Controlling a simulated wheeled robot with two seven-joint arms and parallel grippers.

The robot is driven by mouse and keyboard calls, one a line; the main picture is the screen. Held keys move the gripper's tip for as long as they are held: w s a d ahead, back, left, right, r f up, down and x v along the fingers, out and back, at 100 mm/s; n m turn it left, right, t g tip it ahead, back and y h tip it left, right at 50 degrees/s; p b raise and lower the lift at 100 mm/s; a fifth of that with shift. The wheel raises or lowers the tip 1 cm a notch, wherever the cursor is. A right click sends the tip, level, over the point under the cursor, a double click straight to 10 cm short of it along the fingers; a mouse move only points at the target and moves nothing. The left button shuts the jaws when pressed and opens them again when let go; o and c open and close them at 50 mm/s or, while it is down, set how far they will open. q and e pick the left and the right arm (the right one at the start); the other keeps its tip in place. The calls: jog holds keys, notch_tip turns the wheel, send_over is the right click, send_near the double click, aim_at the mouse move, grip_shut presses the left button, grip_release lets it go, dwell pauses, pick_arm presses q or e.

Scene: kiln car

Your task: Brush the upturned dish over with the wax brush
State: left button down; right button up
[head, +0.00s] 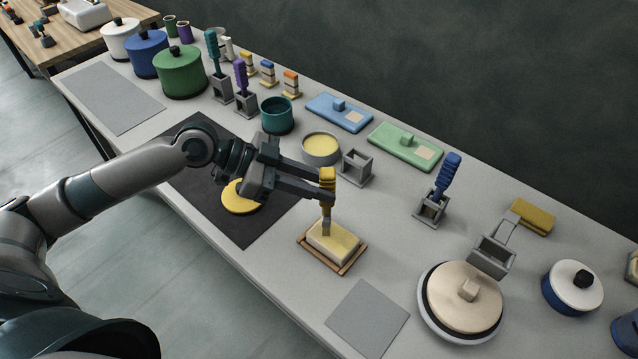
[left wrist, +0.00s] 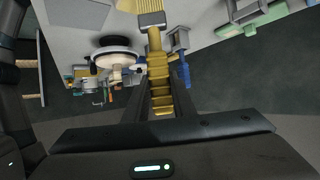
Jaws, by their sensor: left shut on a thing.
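My left gripper (head: 322,184) is shut on the yellow handle of the wax brush (head: 326,177). The brush is upright, bristles down, over the upturned dish (head: 331,245). The dish is a pale, rectangular block with yellowish areas on top and sits on a wooden frame (head: 314,257). The bristle end is at the top of the dish; I cannot tell whether it touches. In the left wrist view the brush handle (left wrist: 160,85) runs up between the fingers. A grey pot (head: 322,160) of yellow wax stands behind the brush. My right gripper is not in view.
An empty grey holder (head: 356,167) stands beside the wax pot. A yellow disc (head: 239,198) lies on the dark mat (head: 245,234) under my left arm. A blue brush (head: 447,174) stands right. A round lidded dish (head: 434,308) and a bare grey mat (head: 367,318) lie near the front.

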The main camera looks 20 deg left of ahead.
pick_arm(q)
jog(key=shift+f+b, duration=0.65)
jog(key=shift+f, duration=0.25)
dwell(1.2)
jog(key=shift+a, duration=0.1)
